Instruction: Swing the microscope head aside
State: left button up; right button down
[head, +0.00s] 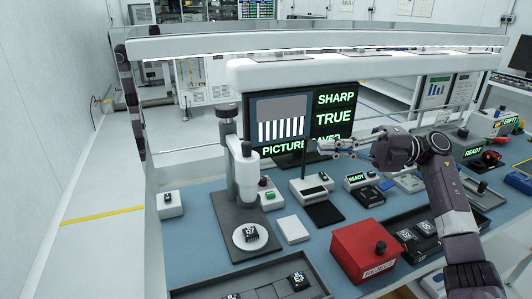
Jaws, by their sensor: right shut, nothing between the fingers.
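The microscope (244,172) stands on a dark base plate (222,212) left of the middle of the bench. Its pale head with a dark top is above a round white stage (241,245), which carries a small dark marked part (250,233). A dark post (228,130) rises behind the head. My right gripper (328,147) reaches in from the right, shut and empty, in front of the screen. It is to the right of the microscope and apart from it. My left gripper is not in view.
A dark screen (336,117) behind the microscope reads SHARP, TRUE and PICTURE, its last word partly covered. A red box (352,251) stands front right. A dark tray (262,293) lies in front, and a white block (292,229) lies beside the base. A white beam crosses above.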

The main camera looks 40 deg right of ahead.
jog(key=p, duration=0.6)
send_near(240, 160)
notch_tip(240, 160, up, 3)
jog(key=w+a, duration=0.2)
jog(key=w, duration=0.1)
jog(key=shift+w+a+f, duration=0.1)
jog(key=shift+w+a, duration=0.2)
jog(key=shift+a, duration=0.3)
